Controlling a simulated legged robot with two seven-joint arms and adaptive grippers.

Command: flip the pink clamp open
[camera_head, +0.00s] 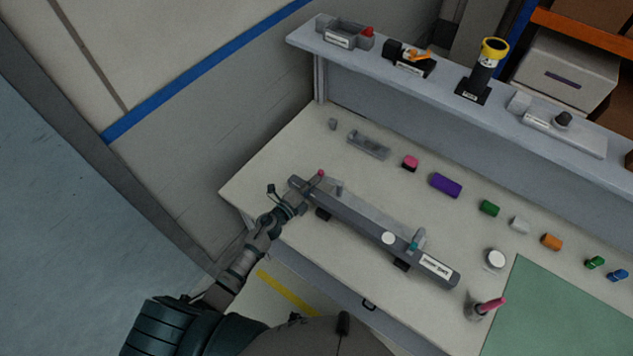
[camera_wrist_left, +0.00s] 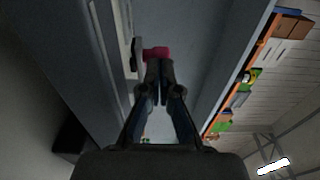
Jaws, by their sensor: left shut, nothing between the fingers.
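The grey dashboard bar (camera_head: 365,225) lies diagonally on the table. The clamp's small pink tip (camera_head: 321,173) shows at the bar's far left end, and in the left wrist view a pink piece (camera_wrist_left: 157,53) sits just beyond my fingertips. My left gripper (camera_head: 307,186) is at that end of the bar, beside the pink tip; in the left wrist view its fingers (camera_wrist_left: 159,70) are together with nothing between them. Whether they touch the pink piece I cannot tell. The gripper partly hides the clamp's base. My right gripper is not in view.
A teal-tipped clamp (camera_head: 414,240) stands farther along the bar. A pink-handled item (camera_head: 489,306) stands at the lower right. Several small coloured blocks, one purple (camera_head: 446,186), line the table's back. A raised shelf (camera_head: 445,92) runs behind them.

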